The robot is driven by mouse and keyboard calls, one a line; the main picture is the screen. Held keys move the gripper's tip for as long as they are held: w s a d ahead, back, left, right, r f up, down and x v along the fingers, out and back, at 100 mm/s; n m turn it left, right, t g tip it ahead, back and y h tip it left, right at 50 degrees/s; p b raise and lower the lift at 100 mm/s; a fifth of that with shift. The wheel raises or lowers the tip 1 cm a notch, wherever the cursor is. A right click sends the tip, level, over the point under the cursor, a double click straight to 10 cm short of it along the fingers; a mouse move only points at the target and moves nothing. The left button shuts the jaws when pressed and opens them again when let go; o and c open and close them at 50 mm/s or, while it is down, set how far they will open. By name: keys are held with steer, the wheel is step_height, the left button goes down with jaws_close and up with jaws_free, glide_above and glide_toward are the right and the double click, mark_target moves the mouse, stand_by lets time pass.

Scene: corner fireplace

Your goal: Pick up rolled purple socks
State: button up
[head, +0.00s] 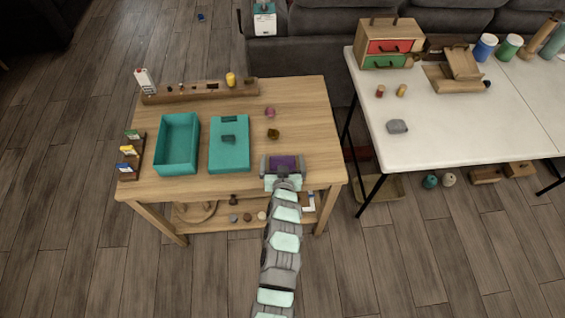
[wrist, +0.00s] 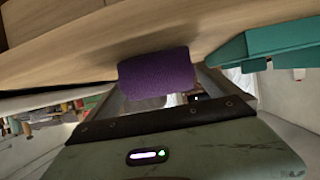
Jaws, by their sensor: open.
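The rolled purple socks (head: 285,163) lie on the wooden table near its front right edge, in the head view. In the wrist view the socks (wrist: 157,76) are a purple roll just ahead of my gripper's palm, against the wood surface. My gripper (head: 284,164) is open at the socks, with one finger on each side of them in the head view. In the wrist view the fingers are partly hidden behind the gripper body, and I cannot tell whether they touch the socks.
A teal open box (head: 160,165) and its teal lid (head: 230,160) lie left of the socks. A small pink item (head: 270,112) and a dark brown item (head: 273,133) lie behind them. A white table (head: 450,120) stands to the right.

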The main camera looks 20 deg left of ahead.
steer(key=shift+c, duration=0.4)
steer(key=shift+r, duration=0.1)
steer(key=c, duration=1.3)
